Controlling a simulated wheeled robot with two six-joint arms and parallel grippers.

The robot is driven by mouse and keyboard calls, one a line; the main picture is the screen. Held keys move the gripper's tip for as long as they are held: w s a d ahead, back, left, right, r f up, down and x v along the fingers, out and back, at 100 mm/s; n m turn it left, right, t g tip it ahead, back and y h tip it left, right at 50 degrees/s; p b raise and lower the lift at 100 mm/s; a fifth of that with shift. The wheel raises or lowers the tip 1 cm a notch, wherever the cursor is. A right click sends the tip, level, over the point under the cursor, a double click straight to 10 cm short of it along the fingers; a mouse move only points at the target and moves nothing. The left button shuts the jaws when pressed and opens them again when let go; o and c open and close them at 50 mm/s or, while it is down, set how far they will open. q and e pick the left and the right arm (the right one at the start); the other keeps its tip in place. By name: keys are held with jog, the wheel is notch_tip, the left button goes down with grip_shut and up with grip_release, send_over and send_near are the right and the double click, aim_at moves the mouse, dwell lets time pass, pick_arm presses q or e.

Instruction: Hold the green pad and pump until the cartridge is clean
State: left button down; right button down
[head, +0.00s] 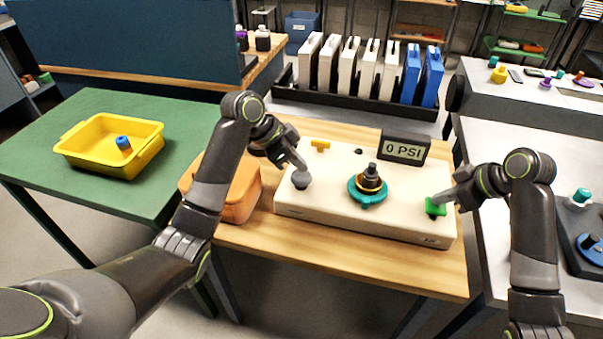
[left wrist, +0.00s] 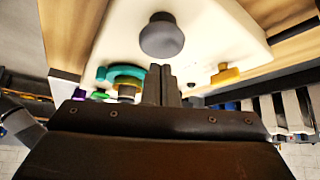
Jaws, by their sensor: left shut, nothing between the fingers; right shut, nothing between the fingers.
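A cream box (head: 330,212) sits on the wooden table. The green pad (head: 435,207) is at its right end, and my right gripper (head: 437,200) is shut with its tips at the pad, seemingly touching it. A dark grey round knob (head: 300,180) is at the left end; my left gripper (head: 302,168) is shut and empty right by it. In the left wrist view the knob (left wrist: 161,36) shows just beyond the shut fingers (left wrist: 162,85); contact is unclear. A dark cartridge-like piece (head: 370,178) stands in a teal ring (head: 367,197) mid-box. The display (head: 404,149) reads 0 PSI.
A yellow T-shaped handle (head: 320,144) is at the box's back left. An orange container (head: 232,190) stands left of the box. A yellow tray (head: 112,148) with a blue-capped item (head: 123,143) is on the green table. A rack of white and blue cases (head: 370,72) stands behind.

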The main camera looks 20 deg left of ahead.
pick_arm(q)
jog(key=shift+f, duration=1.45)
jog(key=shift+r, duration=1.15)
jog(key=shift+f, duration=0.1)
jog(key=shift+f, duration=1.05)
jog(key=shift+r, duration=1.15)
jog(key=shift+f, duration=0.1)
